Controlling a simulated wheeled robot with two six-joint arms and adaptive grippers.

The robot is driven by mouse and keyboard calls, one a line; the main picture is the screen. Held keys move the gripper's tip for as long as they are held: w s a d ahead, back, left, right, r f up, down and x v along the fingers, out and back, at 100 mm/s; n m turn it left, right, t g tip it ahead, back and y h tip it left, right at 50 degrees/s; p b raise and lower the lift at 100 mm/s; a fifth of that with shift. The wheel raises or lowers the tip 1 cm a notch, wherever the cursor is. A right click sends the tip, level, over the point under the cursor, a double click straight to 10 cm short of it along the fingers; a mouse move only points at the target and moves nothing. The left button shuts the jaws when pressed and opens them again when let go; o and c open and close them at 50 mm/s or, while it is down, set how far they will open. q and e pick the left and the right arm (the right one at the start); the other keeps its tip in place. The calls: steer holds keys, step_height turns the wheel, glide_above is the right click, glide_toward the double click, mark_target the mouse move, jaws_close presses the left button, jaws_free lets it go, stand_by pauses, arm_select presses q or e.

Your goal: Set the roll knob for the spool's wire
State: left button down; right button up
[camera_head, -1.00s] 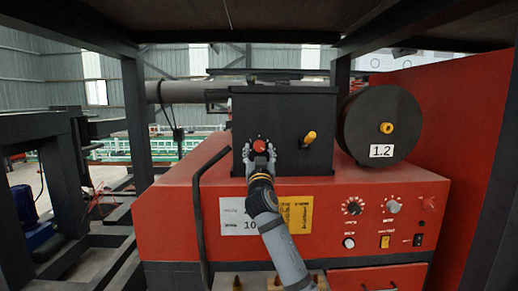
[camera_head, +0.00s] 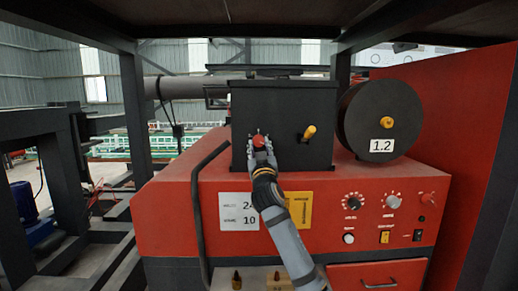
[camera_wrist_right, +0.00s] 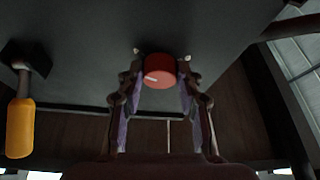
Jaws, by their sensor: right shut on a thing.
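The red knob (camera_head: 259,141), with a white mark, is on the front of the black box (camera_head: 285,105). The right gripper (camera_head: 260,147) is shut on it. In the right wrist view the fingers (camera_wrist_right: 162,80) stand on either side of the knob (camera_wrist_right: 158,70), and its white mark points to the lower left. The spool (camera_head: 380,122) is a black disc at the right, with a yellow hub and a label reading 1.2. A white card (camera_head: 238,212) on the red panel shows 10 below and 24 above, the latter's edge partly behind my arm. My left gripper is not in view.
A yellow handle (camera_head: 309,132) sticks out of the box right of the knob; it also shows in the right wrist view (camera_wrist_right: 20,128). Small dials and switches (camera_head: 385,215) are at the panel's right. A black bent bar (camera_head: 198,205) stands left of the card.

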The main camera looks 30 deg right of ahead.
steer(key=n+y, duration=0.1)
steer(key=n, duration=0.1)
steer(key=n+y, duration=0.1)
steer(key=n, duration=0.2)
steer(key=n+y, duration=0.2)
steer(key=shift+s+d+r+n+t, duration=0.2)
steer(key=shift+d+n+t, duration=0.1)
steer(key=shift+t, duration=0.1)
steer(key=shift+d+n+g+y, duration=0.15)
steer(key=shift+n+y, duration=0.45)
steer(key=shift+n, duration=0.8)
steer(key=shift+a+n+g+y, duration=0.15)
steer(key=shift+n+y, duration=0.45)
steer(key=shift+n, duration=0.8)
steer(key=shift+d, duration=0.1)
steer(key=o, duration=0.9)
steer(key=shift+o, duration=1.4)
steer(key=shift+s+r, duration=0.1)
steer(key=shift+s, duration=0.1)
